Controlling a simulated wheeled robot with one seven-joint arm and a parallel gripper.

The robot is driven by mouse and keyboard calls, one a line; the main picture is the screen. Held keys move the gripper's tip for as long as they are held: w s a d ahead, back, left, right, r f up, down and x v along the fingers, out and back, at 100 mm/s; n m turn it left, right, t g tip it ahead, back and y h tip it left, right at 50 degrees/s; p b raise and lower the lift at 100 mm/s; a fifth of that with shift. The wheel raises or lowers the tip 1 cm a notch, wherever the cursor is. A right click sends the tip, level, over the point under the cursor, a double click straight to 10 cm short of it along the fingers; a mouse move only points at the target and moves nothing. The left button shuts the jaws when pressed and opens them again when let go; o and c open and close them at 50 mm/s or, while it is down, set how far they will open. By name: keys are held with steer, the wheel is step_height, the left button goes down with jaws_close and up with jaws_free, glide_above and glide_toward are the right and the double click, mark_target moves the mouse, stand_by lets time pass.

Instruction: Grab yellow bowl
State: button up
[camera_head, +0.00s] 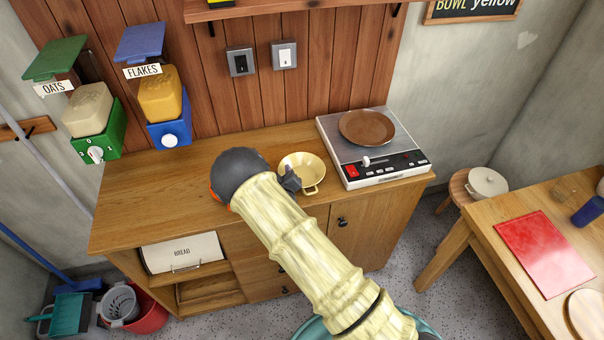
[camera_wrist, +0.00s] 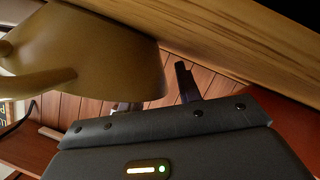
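The pale yellow bowl (camera_head: 303,165) stands upright on the wooden cabinet top, left of the scale, with a small handle toward the front. My gripper (camera_head: 290,183) is at the bowl's left front side, largely hidden behind my own dark wrist and pale sleeved arm. In the wrist view the bowl (camera_wrist: 112,52) fills the upper left, very close. There the two dark fingers of my gripper (camera_wrist: 155,92) stand apart, near the bowl's edge. I cannot tell whether a finger touches it.
A scale with a brown plate (camera_head: 367,128) stands right of the bowl. Oats (camera_head: 88,110) and flakes (camera_head: 160,95) dispensers hang at the left. The cabinet top (camera_head: 150,185) is clear at left. A table with a red board (camera_head: 543,252) stands at right.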

stand_by(0.4)
jaws_close()
step_height(320, 180, up, 10)
steer(key=b, duration=0.2)
stand_by(0.6)
stand_by(0.4)
